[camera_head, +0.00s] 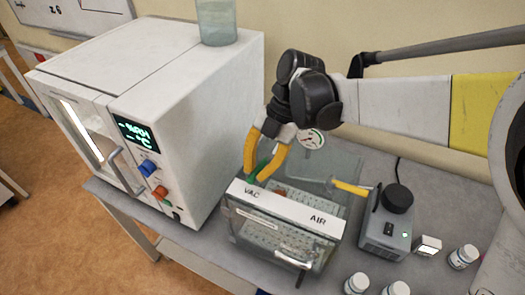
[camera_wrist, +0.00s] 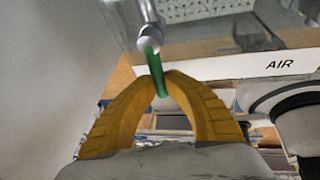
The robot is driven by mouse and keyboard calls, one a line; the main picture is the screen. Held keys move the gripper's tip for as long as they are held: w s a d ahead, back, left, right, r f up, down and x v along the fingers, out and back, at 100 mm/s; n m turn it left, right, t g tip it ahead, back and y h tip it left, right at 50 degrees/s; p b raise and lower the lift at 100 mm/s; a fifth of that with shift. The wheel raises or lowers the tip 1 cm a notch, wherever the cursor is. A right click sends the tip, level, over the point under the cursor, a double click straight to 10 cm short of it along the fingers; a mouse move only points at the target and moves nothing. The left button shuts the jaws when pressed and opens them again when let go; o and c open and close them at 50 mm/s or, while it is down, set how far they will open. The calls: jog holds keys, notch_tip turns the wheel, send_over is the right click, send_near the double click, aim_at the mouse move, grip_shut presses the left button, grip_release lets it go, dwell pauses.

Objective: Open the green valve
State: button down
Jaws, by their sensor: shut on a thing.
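The green valve (camera_head: 260,168) is at the VAC end of a clear desiccator box (camera_head: 345,175), mostly hidden by my gripper in the head view. In the wrist view, the green valve handle (camera_wrist: 154,66) is a narrow green lever below a metal fitting (camera_wrist: 149,38). My gripper (camera_head: 256,178) has two yellow curved fingers. In the wrist view, my gripper (camera_wrist: 165,77) has its fingertips closed around the green lever, with its lower end showing between them. The white front strip (camera_head: 285,206) reads VAC and AIR.
A white oven (camera_head: 185,95) with a display stands close to the left. A pressure gauge (camera_head: 312,138) is right beside my gripper. A yellow lever (camera_head: 350,187) lies toward the AIR side. A grey pump (camera_head: 388,228) and several small bottles (camera_head: 356,283) stand at right.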

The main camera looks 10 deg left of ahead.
jog(key=shift+d+n, duration=0.2)
jog(key=shift+n, duration=0.2)
jog(key=c, duration=1.4)
grip_release()
jog(key=v, duration=1.2)
jog(key=shift+a, duration=0.1)
